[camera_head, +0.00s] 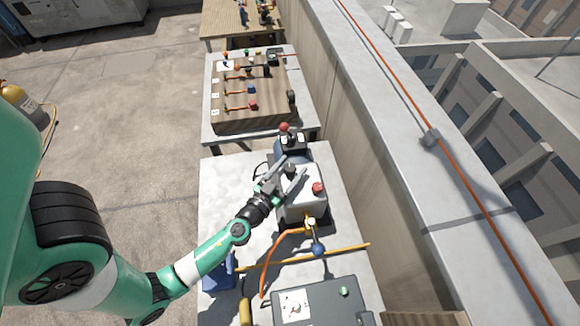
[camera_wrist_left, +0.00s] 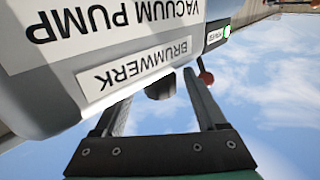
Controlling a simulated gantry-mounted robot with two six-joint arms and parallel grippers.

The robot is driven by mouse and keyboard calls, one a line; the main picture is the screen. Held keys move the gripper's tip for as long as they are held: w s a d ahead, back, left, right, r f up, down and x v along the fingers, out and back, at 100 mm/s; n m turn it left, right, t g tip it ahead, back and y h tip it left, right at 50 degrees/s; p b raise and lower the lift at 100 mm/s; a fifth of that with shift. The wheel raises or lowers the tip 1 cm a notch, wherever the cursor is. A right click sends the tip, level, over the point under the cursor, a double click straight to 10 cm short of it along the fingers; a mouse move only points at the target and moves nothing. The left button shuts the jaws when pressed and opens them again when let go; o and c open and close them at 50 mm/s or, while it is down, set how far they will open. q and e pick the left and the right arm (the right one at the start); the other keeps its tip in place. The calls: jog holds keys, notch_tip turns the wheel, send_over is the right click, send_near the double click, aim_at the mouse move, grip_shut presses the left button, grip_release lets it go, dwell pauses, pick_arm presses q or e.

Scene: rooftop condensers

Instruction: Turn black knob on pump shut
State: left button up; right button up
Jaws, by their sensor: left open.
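The pump (camera_head: 301,206) is a grey-white box on the light table, with a red knob (camera_head: 318,188) on top. In the left wrist view the pump (camera_wrist_left: 150,35) fills the upper left, its VACUUM PUMP and BRUMWERK labels upside down. The black knob (camera_head: 290,169) is small and dark, at the pump's far end. In the left wrist view the knob (camera_wrist_left: 160,88) shows between the fingers, partly hidden by the pump. My left gripper (camera_head: 294,166) is open, its fingers on either side of the knob; contact cannot be told. My right gripper is not in view.
An orange hose (camera_head: 268,262) and a valve with a blue knob (camera_head: 318,250) lie nearer. A grey case (camera_head: 322,306) stands at the table's near end. A wooden panel with valves (camera_head: 255,98) stands beyond. A concrete parapet (camera_head: 400,170) runs along the right.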

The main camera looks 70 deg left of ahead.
pick_arm(q)
grip_shut()
dwell(0.3)
